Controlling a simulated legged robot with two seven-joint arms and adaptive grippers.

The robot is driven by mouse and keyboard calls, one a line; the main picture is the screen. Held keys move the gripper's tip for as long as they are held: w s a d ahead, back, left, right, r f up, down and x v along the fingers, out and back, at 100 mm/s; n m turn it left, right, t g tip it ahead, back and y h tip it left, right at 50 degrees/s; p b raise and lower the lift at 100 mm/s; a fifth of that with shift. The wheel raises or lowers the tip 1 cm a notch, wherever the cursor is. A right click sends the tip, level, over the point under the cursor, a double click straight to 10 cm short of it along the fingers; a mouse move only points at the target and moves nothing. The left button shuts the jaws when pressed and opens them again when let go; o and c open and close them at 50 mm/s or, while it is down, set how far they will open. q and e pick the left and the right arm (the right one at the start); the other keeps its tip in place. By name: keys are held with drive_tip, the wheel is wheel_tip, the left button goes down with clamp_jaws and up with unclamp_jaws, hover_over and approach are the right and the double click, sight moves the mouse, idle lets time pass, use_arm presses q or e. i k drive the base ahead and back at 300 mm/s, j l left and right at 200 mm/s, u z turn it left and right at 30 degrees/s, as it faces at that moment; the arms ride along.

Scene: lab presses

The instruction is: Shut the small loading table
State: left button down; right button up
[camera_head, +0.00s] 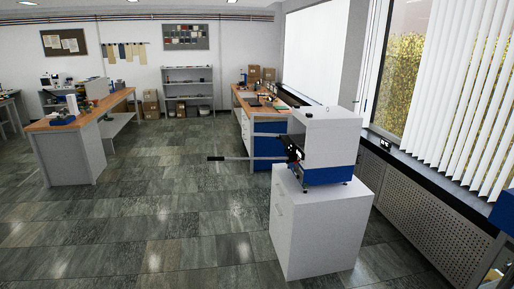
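A white and blue press (327,146) stands on a white cabinet (318,222) right of the middle. Neither of my grippers is in view.
The tiled floor (160,220) left of and before the cabinet is clear. A workbench (75,150) stands at the left, another bench (262,125) behind the press. A radiator cover (415,210) runs along the right wall. A blue object (504,212) cuts in at the right edge.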

sight(288, 140)
drive_tip(key=i+j, duration=0.15)
drive_tip(key=i, duration=0.35)
drive_tip(key=i+j, duration=0.15)
drive_tip(key=i, duration=0.35)
drive_tip(key=i+j, duration=0.15)
drive_tip(key=i, duration=0.35)
drive_tip(key=i+j, duration=0.1)
drive_tip(key=i, duration=0.45)
